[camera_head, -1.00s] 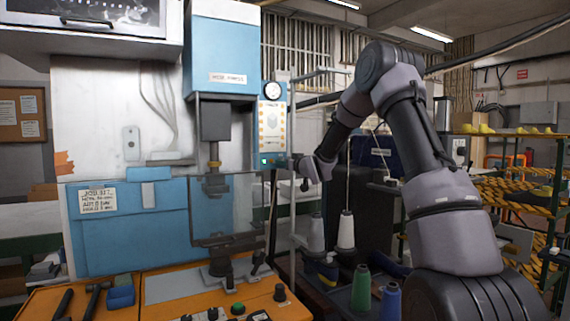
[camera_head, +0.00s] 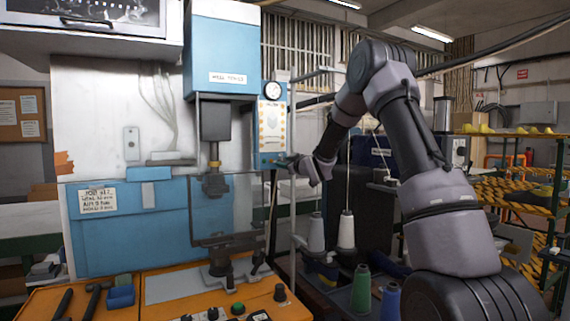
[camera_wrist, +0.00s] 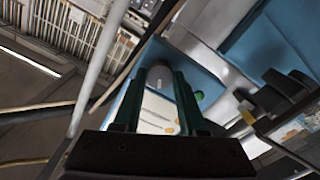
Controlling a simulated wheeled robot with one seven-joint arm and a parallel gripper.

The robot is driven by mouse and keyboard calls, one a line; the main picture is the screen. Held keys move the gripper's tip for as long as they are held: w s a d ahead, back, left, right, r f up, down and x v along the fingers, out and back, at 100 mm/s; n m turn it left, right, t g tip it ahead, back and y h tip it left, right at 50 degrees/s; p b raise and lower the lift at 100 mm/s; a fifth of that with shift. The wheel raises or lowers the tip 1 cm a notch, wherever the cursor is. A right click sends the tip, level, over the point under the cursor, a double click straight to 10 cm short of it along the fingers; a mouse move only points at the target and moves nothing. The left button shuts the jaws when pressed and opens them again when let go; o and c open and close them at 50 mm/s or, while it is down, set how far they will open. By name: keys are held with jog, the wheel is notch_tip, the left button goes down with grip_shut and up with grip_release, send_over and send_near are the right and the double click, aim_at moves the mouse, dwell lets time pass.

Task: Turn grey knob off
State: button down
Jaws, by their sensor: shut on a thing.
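The grey knob (camera_wrist: 160,77) shows in the wrist view between the two dark green fingers of my gripper (camera_wrist: 158,88). My fingers are shut on its sides. In the head view, my gripper (camera_head: 284,162) is at the lower end of the panel (camera_head: 271,125) on the blue machine (camera_head: 222,55). The knob is hidden or too small to make out there.
A green button (camera_wrist: 199,95) is close beside my fingers in the wrist view. A thin vertical pole (camera_head: 292,130) stands close by. Thread spools (camera_head: 346,230) stand below my arm. An orange worktop (camera_head: 170,300) is in front.

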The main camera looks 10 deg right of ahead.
jog(key=n, duration=1.2)
jog(key=shift+f, duration=0.15)
jog(key=shift+n, duration=0.3)
jog(key=shift+c, duration=2.3)
grip_release()
jog(key=v, duration=1.1)
